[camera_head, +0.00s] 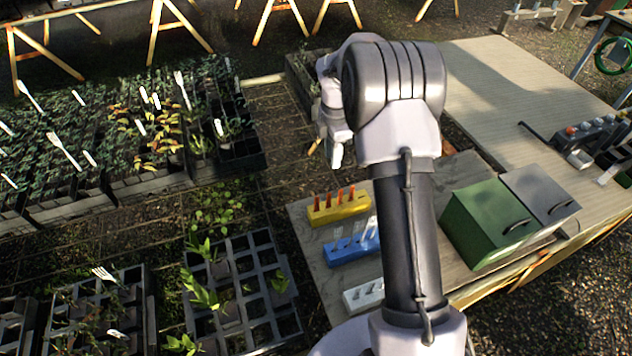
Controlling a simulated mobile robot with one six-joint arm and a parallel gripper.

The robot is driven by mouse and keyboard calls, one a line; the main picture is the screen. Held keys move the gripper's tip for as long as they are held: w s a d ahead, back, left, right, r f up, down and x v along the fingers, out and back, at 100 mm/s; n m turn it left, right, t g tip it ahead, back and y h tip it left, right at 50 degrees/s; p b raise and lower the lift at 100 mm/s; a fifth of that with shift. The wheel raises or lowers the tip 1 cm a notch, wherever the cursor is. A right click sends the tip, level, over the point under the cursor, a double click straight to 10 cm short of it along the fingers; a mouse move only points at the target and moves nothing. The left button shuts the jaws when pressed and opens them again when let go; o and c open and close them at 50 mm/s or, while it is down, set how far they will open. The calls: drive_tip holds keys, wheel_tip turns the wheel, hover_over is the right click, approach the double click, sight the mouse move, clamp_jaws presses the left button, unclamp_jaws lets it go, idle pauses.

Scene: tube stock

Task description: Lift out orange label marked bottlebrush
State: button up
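Several thin orange labels (328,200) stand upright in a yellow block (340,212) on the worktop, left of my arm. Any writing on them is too small to read, so I cannot tell which one is marked bottlebrush. My gripper (334,155) is above and behind the yellow block, apart from it. It is small and partly covered by my own arm, and whether its fingers are open or shut does not show. I see nothing held in it.
A blue block (352,250) with pale labels and a white block (362,296) stand in front of the yellow one, partly behind my arm. A green box (484,222) and a grey box (540,192) stand right. Plant trays (240,290) lie left.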

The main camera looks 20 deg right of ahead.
drive_tip(key=b, duration=0.4)
approach(329, 194)
wheel_tip(329, 194, down, 5)
drive_tip(key=d, duration=0.1)
drive_tip(key=f, duration=0.1)
drive_tip(key=f+b, duration=0.1)
drive_tip(key=f, duration=0.1)
drive_tip(key=a+f+b, duration=0.1)
drive_tip(key=f, duration=0.1)
drive_tip(key=shift+f, duration=0.25)
drive_tip(key=shift+w+r, duration=0.1)
clamp_jaws()
idle(0.4)
